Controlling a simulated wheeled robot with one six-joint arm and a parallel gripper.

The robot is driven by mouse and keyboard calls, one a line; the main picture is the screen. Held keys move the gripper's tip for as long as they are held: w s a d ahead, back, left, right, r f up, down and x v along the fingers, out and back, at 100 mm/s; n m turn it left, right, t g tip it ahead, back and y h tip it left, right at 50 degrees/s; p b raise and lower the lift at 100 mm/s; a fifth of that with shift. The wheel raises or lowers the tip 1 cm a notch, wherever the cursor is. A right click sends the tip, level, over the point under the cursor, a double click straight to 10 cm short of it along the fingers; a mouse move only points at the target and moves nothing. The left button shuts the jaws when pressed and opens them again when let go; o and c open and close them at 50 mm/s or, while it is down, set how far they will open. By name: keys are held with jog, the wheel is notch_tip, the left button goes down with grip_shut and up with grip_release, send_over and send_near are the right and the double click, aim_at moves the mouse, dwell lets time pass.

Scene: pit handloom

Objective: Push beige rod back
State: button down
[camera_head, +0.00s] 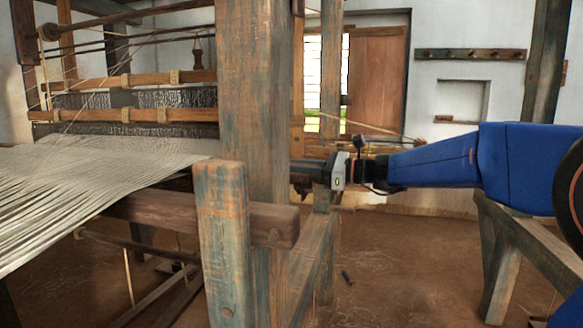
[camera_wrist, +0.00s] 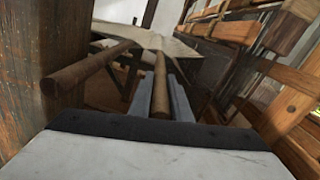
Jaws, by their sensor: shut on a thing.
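My gripper (camera_head: 304,171) reaches in from the right in the head view, and its fingertips are partly hidden behind the thick wooden post. In the wrist view my gripper (camera_wrist: 160,92) is shut on a rod (camera_wrist: 160,72) between its two grey fingers. This rod looks brown rather than beige and runs away from me toward the pale cloth. A second, thicker brown rod (camera_wrist: 88,67) lies to its left, apart from the fingers. I cannot tell for sure which rod is the beige one.
The thick post (camera_head: 258,90) stands close to the left of my gripper. A shorter post (camera_head: 222,240) and a beam (camera_head: 190,215) are nearer. Pale warp threads (camera_head: 90,180) stretch out at left. In the wrist view, wooden frames (camera_wrist: 270,50) stand close on the right.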

jog(key=shift+s+a, duration=0.3)
jog(key=shift+s, duration=0.5)
jog(key=shift+s+a, duration=0.25)
jog(key=shift+s, duration=0.5)
jog(key=shift+s+a, duration=0.3)
jog(key=shift+s, duration=0.5)
jog(key=c, duration=1.6)
grip_release()
jog(key=shift+s, duration=0.1)
jog(key=shift+c, duration=0.2)
